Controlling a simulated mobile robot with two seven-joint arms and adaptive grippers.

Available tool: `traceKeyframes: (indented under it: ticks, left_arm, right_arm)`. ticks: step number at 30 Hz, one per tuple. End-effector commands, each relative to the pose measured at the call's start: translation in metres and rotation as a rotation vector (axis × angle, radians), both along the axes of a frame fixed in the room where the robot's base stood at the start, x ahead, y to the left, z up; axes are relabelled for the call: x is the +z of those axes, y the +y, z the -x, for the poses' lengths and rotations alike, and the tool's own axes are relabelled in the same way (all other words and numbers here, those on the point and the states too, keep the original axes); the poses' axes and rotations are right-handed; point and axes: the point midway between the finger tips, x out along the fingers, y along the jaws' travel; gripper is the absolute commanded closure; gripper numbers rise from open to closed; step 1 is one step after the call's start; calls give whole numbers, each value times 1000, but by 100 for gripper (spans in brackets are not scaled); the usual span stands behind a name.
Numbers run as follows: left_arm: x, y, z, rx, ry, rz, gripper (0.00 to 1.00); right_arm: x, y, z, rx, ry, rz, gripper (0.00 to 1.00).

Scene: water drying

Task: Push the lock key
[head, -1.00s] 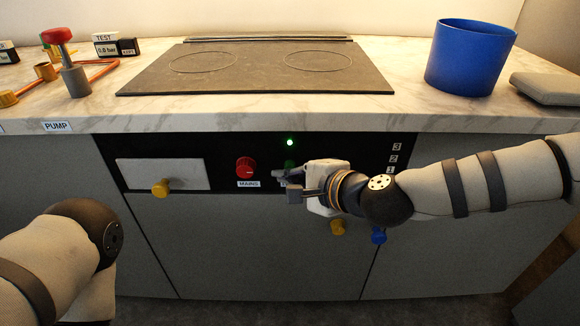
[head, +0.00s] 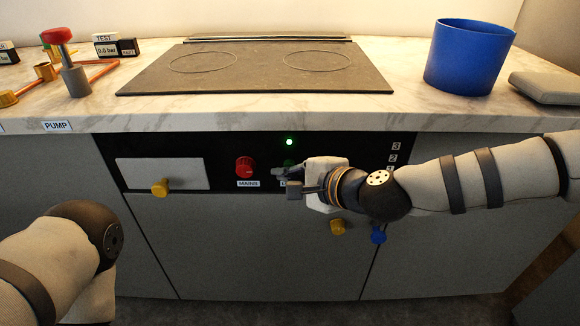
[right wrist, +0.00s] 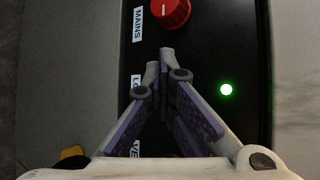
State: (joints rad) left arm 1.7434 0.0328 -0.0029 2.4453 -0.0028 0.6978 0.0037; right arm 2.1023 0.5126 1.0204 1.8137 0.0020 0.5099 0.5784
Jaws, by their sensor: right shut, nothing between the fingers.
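The lock key sits on the black control panel (head: 223,147) under the green light, right of the mains knob. My right gripper (head: 279,173) covers most of it, and only a bit of green shows above the fingers. In the right wrist view the gripper (right wrist: 159,63) is shut with nothing between its fingers. The fingers hide the key and part of the label that starts with "LO" (right wrist: 136,82). I cannot tell whether the fingertips touch the key. My left gripper is out of view.
The red mains knob (head: 245,167) is close to the left of my right fingers. The lit green light (head: 289,142) is just above them. A yellow knob (head: 338,227) and a blue knob (head: 378,234) lie below my right arm. The worktop edge (head: 300,122) overhangs the panel.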

Motion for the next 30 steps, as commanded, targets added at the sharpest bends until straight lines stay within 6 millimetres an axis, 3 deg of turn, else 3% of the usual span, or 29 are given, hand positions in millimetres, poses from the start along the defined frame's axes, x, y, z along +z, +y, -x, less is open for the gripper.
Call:
traceKeyframes:
  ticks: [17, 30]
  left_arm:
    - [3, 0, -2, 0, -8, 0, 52]
    - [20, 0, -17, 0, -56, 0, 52]
  right_arm:
    - [3, -4, 2, -14, -10, 1, 100]
    - [5, -3, 57, -7, -9, 0, 100]
